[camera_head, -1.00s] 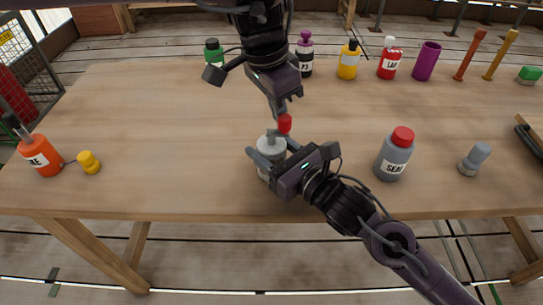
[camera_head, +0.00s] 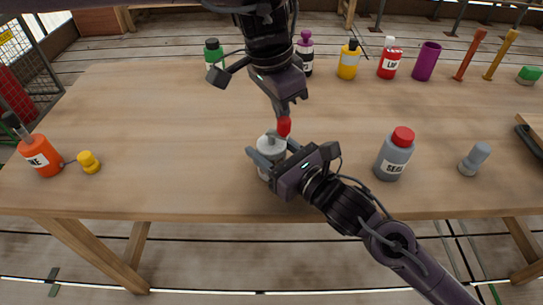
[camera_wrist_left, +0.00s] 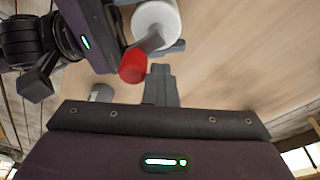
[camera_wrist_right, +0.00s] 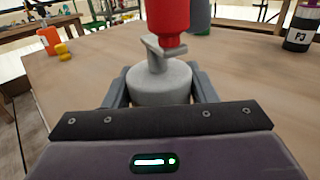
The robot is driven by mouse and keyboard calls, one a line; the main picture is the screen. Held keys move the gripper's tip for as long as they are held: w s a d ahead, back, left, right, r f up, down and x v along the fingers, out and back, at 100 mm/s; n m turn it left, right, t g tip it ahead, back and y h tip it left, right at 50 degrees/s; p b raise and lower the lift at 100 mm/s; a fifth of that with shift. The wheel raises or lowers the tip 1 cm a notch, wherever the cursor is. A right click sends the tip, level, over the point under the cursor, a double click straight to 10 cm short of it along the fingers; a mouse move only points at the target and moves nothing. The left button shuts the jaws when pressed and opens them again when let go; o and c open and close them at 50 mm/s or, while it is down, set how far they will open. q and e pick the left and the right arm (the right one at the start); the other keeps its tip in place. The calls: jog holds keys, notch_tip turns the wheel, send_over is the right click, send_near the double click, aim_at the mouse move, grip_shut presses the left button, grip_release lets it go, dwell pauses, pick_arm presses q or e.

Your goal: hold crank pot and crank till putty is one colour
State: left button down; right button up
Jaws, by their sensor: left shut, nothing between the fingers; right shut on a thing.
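The crank pot (camera_head: 266,172) is a pale grey pot near the table's front edge, upright. My right gripper (camera_head: 268,160) is shut around its sides; the right wrist view shows the pot (camera_wrist_right: 160,88) between both fingers. A grey crank arm (camera_wrist_right: 158,52) on top carries an upright red knob (camera_head: 284,127). My left gripper (camera_head: 285,107) is shut and empty, pointing down at the knob's far side. The left wrist view shows its fingertips (camera_wrist_left: 160,84) close beside the red knob (camera_wrist_left: 132,67); I cannot tell whether they touch. No putty shows.
A grey bottle with a red cap (camera_head: 395,155) and a small grey item (camera_head: 474,160) stand to the right. An orange container (camera_head: 40,156) and a yellow piece (camera_head: 89,162) are at left. Several bottles line the back. The table's left middle is clear.

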aim_at(284, 127)
pick_arm(q)
jog(key=shift+s+d, duration=0.45)
jog(key=shift+s, duration=0.7)
dwell(0.9)
jog(key=shift+s, duration=0.55)
dwell(0.7)
jog(key=shift+s+a, duration=0.4)
jog(key=shift+a, duration=0.15)
jog(key=shift+d, duration=0.25)
jog(key=shift+r, duration=0.5)
jog(key=shift+w+d+v, duration=0.1)
jog(key=shift+d+v, duration=0.05)
jog(key=shift+v, duration=0.85)
jog(key=shift+w+d+v, duration=0.1)
jog(key=shift+d+v, duration=0.1)
jog(key=shift+v, duration=0.75)
jog(key=shift+w+d+v, duration=0.1)
jog(key=shift+d+v, duration=0.05)
jog(key=shift+v, duration=0.85)
jog(key=shift+r, duration=0.1)
